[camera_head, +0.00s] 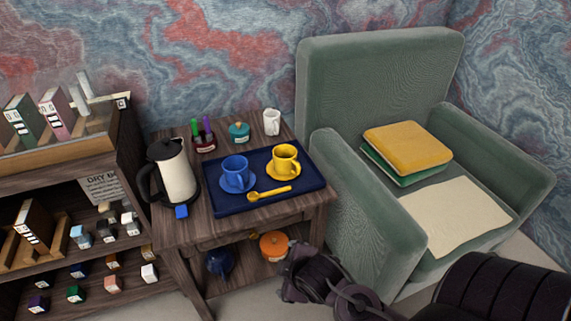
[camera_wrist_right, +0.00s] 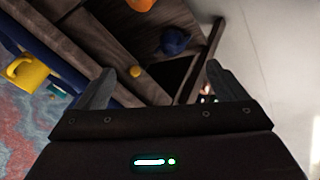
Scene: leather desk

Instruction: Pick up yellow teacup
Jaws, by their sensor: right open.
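The yellow teacup (camera_head: 285,158) stands upright on a yellow saucer (camera_head: 300,170) on the right part of a dark blue tray (camera_head: 225,208), on a small wooden table. My right gripper (camera_head: 290,277) is low in front of the armchair, below the table top and apart from the teacup. In the right wrist view its two fingers (camera_wrist_right: 158,85) are spread with nothing held between them. My left gripper is not in view.
A blue cup (camera_head: 236,174) on a saucer and a yellow spoon (camera_head: 269,193) share the tray. A kettle (camera_head: 172,172) stands left of it. A white mug (camera_head: 271,122) and small jars stand behind. The green armchair (camera_head: 355,205) is close on the right. An orange pot (camera_head: 274,246) sits on the lower shelf.

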